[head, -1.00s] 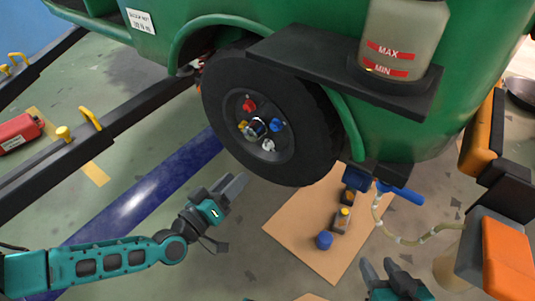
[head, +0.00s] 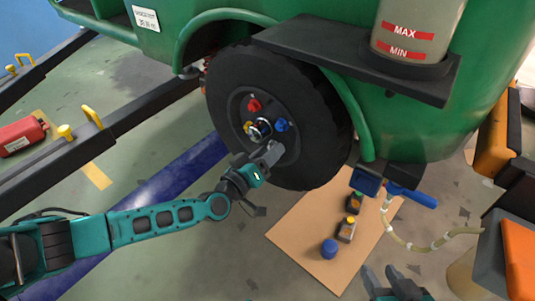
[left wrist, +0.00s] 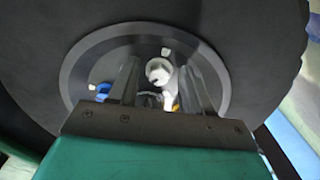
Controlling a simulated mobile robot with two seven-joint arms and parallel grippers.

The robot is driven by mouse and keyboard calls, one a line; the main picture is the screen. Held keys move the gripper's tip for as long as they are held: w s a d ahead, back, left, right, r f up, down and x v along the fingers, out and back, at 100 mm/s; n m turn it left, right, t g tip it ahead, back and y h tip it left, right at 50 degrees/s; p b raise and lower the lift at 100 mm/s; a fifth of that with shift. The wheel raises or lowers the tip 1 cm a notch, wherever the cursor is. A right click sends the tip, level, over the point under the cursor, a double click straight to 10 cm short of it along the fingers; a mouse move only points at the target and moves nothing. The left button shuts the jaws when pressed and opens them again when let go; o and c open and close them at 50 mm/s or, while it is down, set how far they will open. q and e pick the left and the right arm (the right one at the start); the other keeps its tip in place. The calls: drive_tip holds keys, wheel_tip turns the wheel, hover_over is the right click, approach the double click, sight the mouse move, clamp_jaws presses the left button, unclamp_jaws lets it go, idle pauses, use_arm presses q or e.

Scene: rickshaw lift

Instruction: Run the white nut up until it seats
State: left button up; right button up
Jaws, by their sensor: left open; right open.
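The white nut (left wrist: 159,71) is on the hub of the black wheel (head: 326,115). In the left wrist view it shows between the two fingers of my left gripper (left wrist: 163,85), which is open. I cannot tell whether the fingers touch it. In the head view my left gripper (head: 268,156) is at the lower part of the hub and hides the nut. Red (head: 254,105), blue (head: 281,125) and yellow (head: 247,127) nuts sit around the hub's centre. My right gripper (head: 392,277) is open and empty at the bottom edge.
The green body (head: 455,110) and a black ledge (head: 345,60) overhang the wheel. A cardboard sheet (head: 300,235) on the floor bears a blue cap (head: 329,248) and small bottles (head: 347,228). A hose (head: 425,243) lies to the right. Dark beams (head: 140,118) run at left.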

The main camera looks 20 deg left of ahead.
use_arm(q)
drive_tip(key=shift+c, duration=0.2)
clamp_jaws()
use_arm(e)
drive_tip(key=shift+d+f, duration=0.2)
drive_tip(key=shift+r, duration=0.1)
